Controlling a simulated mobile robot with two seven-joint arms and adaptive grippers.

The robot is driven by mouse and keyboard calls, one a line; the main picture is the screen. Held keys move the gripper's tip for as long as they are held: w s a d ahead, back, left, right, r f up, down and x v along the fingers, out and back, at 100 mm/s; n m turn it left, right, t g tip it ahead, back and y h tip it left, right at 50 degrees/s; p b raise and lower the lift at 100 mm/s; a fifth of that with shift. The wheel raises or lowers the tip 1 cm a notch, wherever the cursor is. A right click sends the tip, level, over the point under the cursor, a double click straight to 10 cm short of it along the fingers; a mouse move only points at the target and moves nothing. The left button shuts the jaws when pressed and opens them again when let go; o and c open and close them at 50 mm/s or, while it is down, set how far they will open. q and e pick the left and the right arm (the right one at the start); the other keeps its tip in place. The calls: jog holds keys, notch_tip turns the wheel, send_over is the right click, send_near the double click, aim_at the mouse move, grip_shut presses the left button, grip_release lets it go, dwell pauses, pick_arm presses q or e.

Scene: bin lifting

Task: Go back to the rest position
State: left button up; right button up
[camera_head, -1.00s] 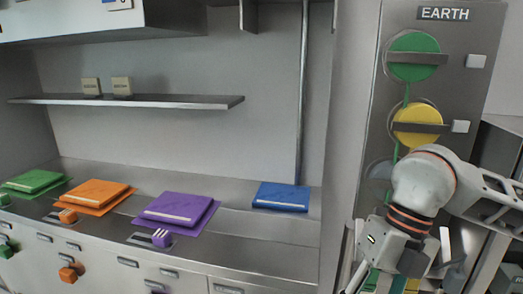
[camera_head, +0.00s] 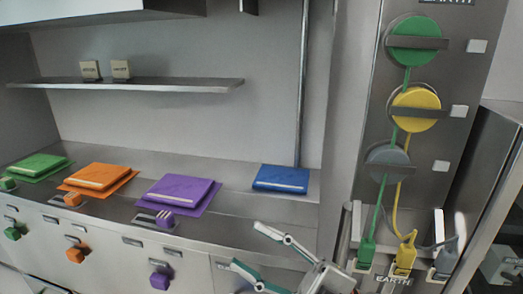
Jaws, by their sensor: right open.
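My right gripper (camera_head: 247,246) comes up from the bottom edge, a little right of the middle. Its two fingers are spread wide and point left, with nothing between them. It shows in front of the metal cabinet fronts, below the blue folder (camera_head: 281,178). My left gripper is not in view.
Purple (camera_head: 181,189), orange (camera_head: 98,175) and green (camera_head: 38,165) folders lie on the counter. At right, a panel has a green disc (camera_head: 415,32), yellow disc (camera_head: 415,99) and grey disc (camera_head: 387,155), with cables down to green (camera_head: 366,254), yellow (camera_head: 405,257) and grey (camera_head: 446,260) connectors.

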jog(key=w+d+f+m+t+h, duration=0.2)
jog(key=d+f+m+t+h, duration=0.4)
jog(key=f+m, duration=0.4)
jog(key=w+d+f+m+t+h, duration=0.35)
jog(key=d+f+m+h, duration=0.35)
jog(key=f, duration=0.5)
jog(key=s+d+f+m+g+h, duration=0.2)
jog(key=s+d+f+h, duration=0.1)
jog(key=s+f, duration=0.5)
jog(key=s+d+f+m+g+h, duration=0.2)
jog(key=s+f, duration=0.5)
jog(key=f, duration=0.6)
jog(key=d+g+h, duration=0.1)
jog(key=d+h, duration=0.1)
jog(key=d, duration=0.1)
jog(key=shift+s+f+g+p, duration=0.15)
jog(key=shift+s+g+p, duration=0.2)
jog(key=shift+s+p, duration=0.05)
